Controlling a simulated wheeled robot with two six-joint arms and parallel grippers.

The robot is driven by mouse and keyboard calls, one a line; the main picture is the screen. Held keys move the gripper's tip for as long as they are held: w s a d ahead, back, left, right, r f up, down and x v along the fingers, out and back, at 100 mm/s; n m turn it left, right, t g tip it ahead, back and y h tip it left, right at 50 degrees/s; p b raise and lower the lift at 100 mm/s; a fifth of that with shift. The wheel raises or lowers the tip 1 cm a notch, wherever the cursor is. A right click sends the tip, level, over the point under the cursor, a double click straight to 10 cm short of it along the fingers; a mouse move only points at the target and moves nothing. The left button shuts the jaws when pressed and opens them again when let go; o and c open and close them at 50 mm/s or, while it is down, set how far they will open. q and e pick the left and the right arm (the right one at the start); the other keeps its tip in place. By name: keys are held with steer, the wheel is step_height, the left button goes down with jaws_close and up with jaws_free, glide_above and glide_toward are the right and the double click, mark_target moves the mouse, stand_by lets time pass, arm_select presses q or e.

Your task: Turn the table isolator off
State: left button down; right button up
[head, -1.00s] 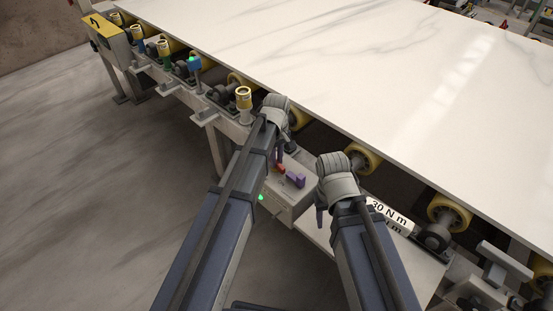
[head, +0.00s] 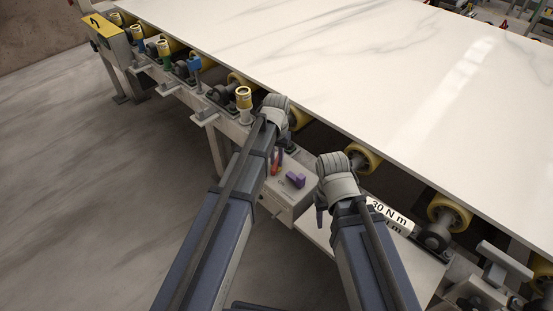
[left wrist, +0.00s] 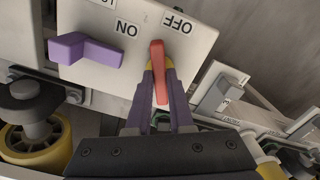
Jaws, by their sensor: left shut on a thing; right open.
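The isolator is a pale grey box (head: 283,207) below the table's edge. My left gripper (left wrist: 160,84) is shut on the red handle, a purple finger on each side. In the head view my left arm partly hides the handle (head: 276,166). A purple angled lever (left wrist: 85,51) stands on the same box. My right gripper (head: 320,212) is open and empty right of the box, its jaws mostly hidden.
A white marble slab (head: 340,70) lies on the roller table above the box. Yellow rollers (head: 449,213) line its edge. A yellow-topped box (head: 103,27) stands at the far left end. The floor on the left is clear.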

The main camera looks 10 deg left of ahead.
mark_target(277, 161)
arm_select(q)
steer(key=m, duration=0.5)
steer(key=shift+m, duration=0.3)
stand_by(0.4)
steer(key=c, duration=0.8)
jaws_free()
arm_select(e)
steer(key=shift+r, duration=0.1)
arm_select(q)
step_height(277, 161, up, 8)
steer(key=p, duration=0.8)
steer(key=shift+f, duration=0.1)
arm_select(e)
step_height(277, 161, up, 8)
steer(key=shift+f, duration=0.2)
